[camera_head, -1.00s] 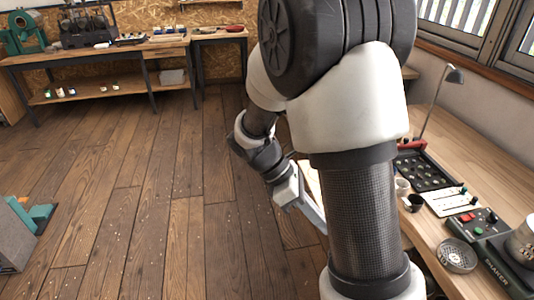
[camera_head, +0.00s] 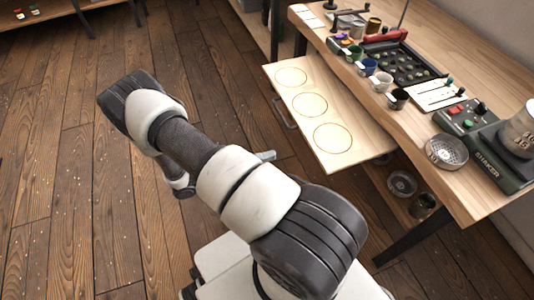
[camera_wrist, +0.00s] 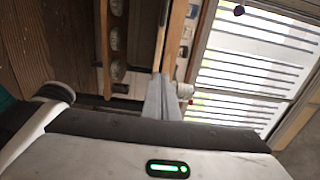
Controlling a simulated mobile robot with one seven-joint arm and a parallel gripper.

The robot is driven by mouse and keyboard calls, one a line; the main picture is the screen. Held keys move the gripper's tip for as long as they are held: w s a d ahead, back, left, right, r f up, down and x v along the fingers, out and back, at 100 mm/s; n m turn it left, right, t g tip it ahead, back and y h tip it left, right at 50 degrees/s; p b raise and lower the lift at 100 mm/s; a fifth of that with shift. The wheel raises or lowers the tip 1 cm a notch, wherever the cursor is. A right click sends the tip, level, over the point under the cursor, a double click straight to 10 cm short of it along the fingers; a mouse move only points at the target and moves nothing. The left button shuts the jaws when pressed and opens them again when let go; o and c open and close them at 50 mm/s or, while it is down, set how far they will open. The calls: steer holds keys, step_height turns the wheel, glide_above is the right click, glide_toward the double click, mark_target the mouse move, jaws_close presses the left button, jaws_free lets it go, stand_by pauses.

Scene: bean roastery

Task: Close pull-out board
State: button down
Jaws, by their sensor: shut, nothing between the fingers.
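The pull-out board (camera_head: 291,102) is a pale wooden panel with three ring outlines, and it sticks out from under the workbench top. A grey bar handle (camera_head: 284,112) is on its front edge. My gripper (camera_head: 267,156) shows only as a small grey tip past my arm, over the floor in front of the board and apart from it in the picture. In the wrist view my gripper (camera_wrist: 163,98) is shut and empty, pointing toward the bench side. Thin wooden edges show beyond the fingertips there; I cannot tell which is the board.
The workbench (camera_head: 455,65) carries cups, a dark sample tray (camera_head: 403,62), a shaker (camera_head: 500,158) and a round sieve (camera_head: 446,151). Bowls stand on a lower shelf beneath. A bench leg (camera_head: 408,240) stands at the near corner. The floor at left is clear.

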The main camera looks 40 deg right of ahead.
mark_target(310, 144)
steer(key=b+x, duration=0.1)
steer(key=x, duration=0.9)
steer(key=shift+s+d, duration=0.2)
steer(key=shift+d, duration=0.5)
steer(key=shift+s+d, duration=0.1)
steer(key=shift+d, duration=0.05)
